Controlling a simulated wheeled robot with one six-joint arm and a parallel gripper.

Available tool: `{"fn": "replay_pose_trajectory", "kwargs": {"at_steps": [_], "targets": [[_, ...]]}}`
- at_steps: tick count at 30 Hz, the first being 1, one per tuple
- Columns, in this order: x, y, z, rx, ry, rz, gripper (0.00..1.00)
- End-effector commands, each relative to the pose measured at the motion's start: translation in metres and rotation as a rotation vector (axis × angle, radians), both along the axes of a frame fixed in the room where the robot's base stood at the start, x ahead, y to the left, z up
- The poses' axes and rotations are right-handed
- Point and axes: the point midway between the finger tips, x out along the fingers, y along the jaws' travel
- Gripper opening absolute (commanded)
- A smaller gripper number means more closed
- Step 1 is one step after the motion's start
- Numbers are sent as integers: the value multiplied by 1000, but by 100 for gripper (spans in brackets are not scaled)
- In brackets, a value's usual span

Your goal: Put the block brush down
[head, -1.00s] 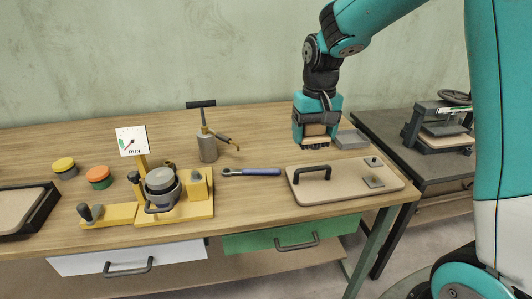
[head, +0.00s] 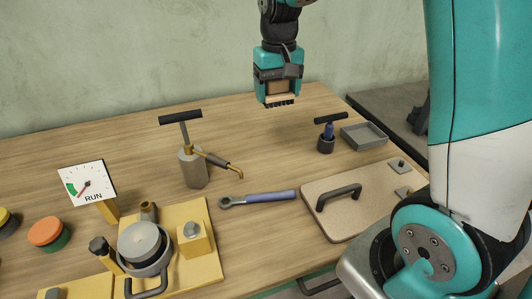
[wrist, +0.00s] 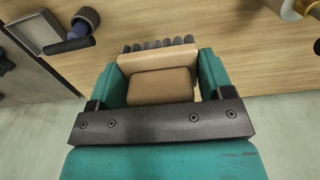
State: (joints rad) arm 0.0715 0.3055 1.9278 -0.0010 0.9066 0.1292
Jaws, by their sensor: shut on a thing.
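The block brush (head: 279,95) has a tan wooden block and a row of dark bristles along its lower edge. My gripper (head: 278,88) is shut on it and holds it above the back of the wooden table (head: 120,150), bristles down. In the wrist view the brush (wrist: 158,85) sits between the two teal fingers, bristles at its far edge. Bare table shows beyond the bristles. No contact between bristles and table is visible.
A pump can (head: 193,165) stands left of my gripper. A dark cup with a blue-handled tool (head: 326,140) and a grey tray (head: 364,136) are to the right. A ratchet (head: 258,198) and a handled board (head: 345,205) lie in front. Table below the brush is clear.

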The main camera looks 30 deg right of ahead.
Motion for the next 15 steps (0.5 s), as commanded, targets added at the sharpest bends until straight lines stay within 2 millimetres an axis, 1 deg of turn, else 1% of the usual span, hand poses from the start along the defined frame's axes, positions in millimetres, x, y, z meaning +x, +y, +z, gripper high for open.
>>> {"fn": "replay_pose_trajectory", "kwargs": {"at_steps": [2,5,12,15], "targets": [[-1,0,-12,0,7,0,40],[-1,1,-36,1,10,2,40],[-2,1,-104,1,11,2,40],[-1,1,-129,1,8,1,40]]}}
